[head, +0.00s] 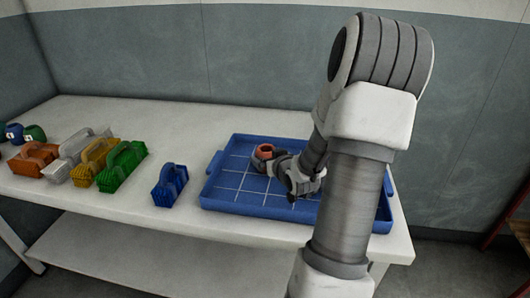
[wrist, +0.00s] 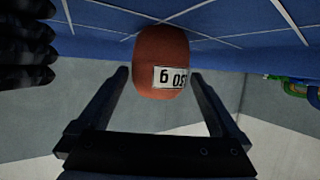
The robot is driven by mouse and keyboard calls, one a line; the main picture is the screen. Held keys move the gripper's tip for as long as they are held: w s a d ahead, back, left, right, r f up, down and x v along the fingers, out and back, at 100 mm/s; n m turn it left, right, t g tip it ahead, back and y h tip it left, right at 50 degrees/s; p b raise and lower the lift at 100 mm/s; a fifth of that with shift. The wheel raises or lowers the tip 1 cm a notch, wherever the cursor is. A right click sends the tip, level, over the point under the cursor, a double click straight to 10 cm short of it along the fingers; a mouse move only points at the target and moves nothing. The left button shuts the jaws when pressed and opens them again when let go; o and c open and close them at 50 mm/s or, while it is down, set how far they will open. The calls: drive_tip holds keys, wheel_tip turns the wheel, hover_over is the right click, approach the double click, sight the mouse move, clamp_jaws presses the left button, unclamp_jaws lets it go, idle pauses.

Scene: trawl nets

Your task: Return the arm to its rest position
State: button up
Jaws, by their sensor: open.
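An orange-red rounded float (head: 264,150) with a white number label sits in the blue gridded tray (head: 213,190). In the wrist view the float (wrist: 162,55) shows with its label facing my camera. My gripper (wrist: 160,75) is open, with one finger on each side of the float's near end and a visible gap to both. In the head view my gripper (head: 276,160) is low over the tray, just right of the float. My arm reaches down from the right and hides part of the tray's right side.
Left of the tray on the white table (head: 120,205) stand a blue brush-like block (head: 170,186), a green one (head: 123,167), a yellow one (head: 94,158), a grey one (head: 77,150) and an orange one (head: 34,158). Blue and green floats (head: 34,133) lie at the far left. A grey wall stands behind.

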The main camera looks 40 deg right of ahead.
drive_tip(key=shift+v, duration=1)
